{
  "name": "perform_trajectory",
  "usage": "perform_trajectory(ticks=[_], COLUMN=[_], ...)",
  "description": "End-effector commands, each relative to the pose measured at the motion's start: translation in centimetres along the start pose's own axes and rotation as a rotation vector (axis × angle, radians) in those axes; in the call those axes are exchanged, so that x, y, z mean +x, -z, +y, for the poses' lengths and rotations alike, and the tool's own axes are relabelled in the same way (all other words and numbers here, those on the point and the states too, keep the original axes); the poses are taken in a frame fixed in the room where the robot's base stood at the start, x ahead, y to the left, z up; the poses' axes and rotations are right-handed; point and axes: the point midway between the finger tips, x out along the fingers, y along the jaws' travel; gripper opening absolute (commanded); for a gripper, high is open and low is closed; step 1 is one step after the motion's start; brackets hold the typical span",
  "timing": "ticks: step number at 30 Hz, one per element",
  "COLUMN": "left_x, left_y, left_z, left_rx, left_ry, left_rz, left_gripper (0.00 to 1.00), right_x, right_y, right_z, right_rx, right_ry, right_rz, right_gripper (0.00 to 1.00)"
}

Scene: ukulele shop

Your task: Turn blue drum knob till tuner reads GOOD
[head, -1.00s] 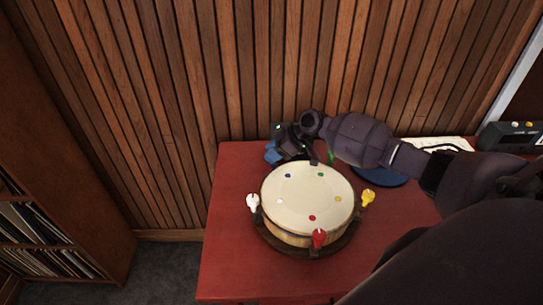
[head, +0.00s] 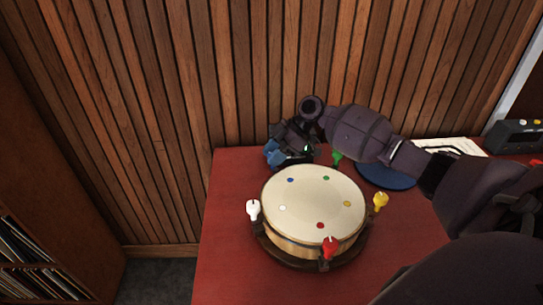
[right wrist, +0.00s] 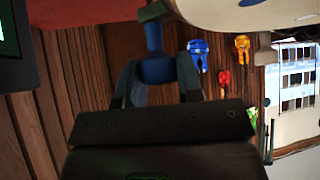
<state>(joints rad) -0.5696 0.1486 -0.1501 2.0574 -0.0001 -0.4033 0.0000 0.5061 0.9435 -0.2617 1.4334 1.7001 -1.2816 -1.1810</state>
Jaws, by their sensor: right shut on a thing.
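The round drum (head: 312,205) stands on the red table with coloured dots on its pale head. White (head: 253,209), red (head: 329,247), yellow (head: 380,201) and green (head: 337,158) knobs sit around its rim. My right gripper (head: 285,152) is behind the drum's far left rim, shut on the blue knob (head: 273,156). In the right wrist view the blue knob (right wrist: 156,66) stands between the two fingers. A tuner-like dark device (head: 514,136) is at the table's back right; its reading cannot be made out. My left gripper is out of view.
The red table (head: 225,235) is clear to the left of the drum. A blue disc (head: 388,177) and a white sheet (head: 458,145) lie under and behind my right arm. A slatted wood wall rises close behind. A record shelf (head: 35,250) stands at left.

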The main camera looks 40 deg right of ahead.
Motion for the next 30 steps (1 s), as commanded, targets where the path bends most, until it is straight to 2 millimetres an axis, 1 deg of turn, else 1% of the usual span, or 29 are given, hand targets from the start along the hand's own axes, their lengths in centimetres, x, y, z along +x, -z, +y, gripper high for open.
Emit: perform_trajectory(ticks=[10,11,15,25,28,30], left_x=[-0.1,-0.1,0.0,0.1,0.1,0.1], left_y=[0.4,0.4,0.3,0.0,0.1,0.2], left_z=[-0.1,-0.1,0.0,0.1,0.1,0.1], left_rx=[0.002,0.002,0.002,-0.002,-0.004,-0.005], left_ry=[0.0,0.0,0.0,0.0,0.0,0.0], left_rz=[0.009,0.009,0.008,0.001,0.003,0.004], left_gripper=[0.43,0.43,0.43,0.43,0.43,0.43], right_x=[-0.1,-0.1,-0.1,-0.3,-1.1,-2.0], right_y=[0.0,0.0,0.0,0.0,0.0,0.0], right_z=[0.0,0.0,0.0,0.0,0.0,0.0], right_rx=[-0.003,-0.003,-0.003,-0.002,-0.002,-0.001], right_ry=[0.001,0.001,0.001,0.001,0.001,-0.001], right_rz=[-0.001,-0.001,-0.001,0.0,0.0,-0.001], right_gripper=[0.1,0.35,0.56,0.57,0.57,0.57])
